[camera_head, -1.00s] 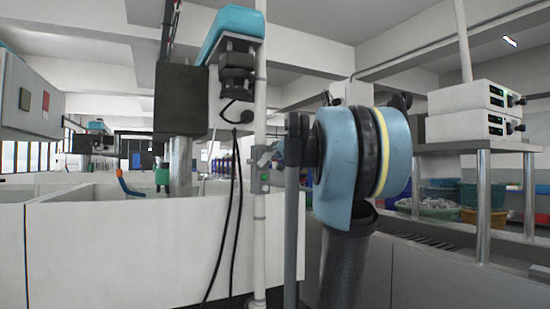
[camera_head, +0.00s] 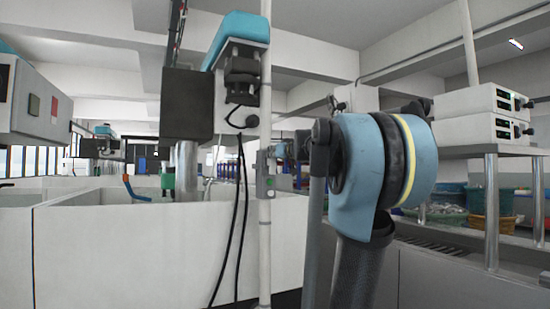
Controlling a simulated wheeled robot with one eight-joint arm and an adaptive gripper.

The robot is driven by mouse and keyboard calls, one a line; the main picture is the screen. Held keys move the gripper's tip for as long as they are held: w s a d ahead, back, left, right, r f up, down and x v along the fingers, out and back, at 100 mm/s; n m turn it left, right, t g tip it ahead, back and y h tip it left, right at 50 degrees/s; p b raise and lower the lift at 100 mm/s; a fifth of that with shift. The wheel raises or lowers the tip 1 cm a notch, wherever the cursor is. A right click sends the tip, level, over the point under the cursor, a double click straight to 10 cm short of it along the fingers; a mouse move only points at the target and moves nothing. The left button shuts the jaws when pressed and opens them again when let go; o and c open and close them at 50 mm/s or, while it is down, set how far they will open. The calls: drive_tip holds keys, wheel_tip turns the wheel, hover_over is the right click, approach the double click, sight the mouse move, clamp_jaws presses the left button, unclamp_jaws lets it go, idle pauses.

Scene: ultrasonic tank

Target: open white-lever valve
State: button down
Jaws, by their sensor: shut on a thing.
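A thin white vertical pipe (camera_head: 265,235) stands just left of the middle. A small grey valve body (camera_head: 265,187) with a green spot sits on it. My gripper (camera_head: 272,153) is small in the picture, at the pipe just above the valve body, and is shut on the lever there. The fingers and the lever are too small and too covered to make out clearly. My arm's blue joint and dark links stand in front, to the right of the pipe.
A large white tank (camera_head: 120,250) fills the left and middle, close behind the pipe. Black cables (camera_head: 240,200) hang beside the pipe. A dark box (camera_head: 188,103) is above the tank. White control units (camera_head: 482,115) stand on a metal-legged shelf at right.

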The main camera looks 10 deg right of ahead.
drive_tip(key=shift+a+n, duration=0.1)
drive_tip(key=shift+n, duration=0.2)
idle(0.4)
drive_tip(key=c, duration=1.4)
unclamp_jaws()
drive_tip(key=shift+o, duration=0.2)
drive_tip(key=shift+s, duration=0.15)
drive_tip(key=v, duration=1.1)
drive_tip(key=shift+s, duration=0.25)
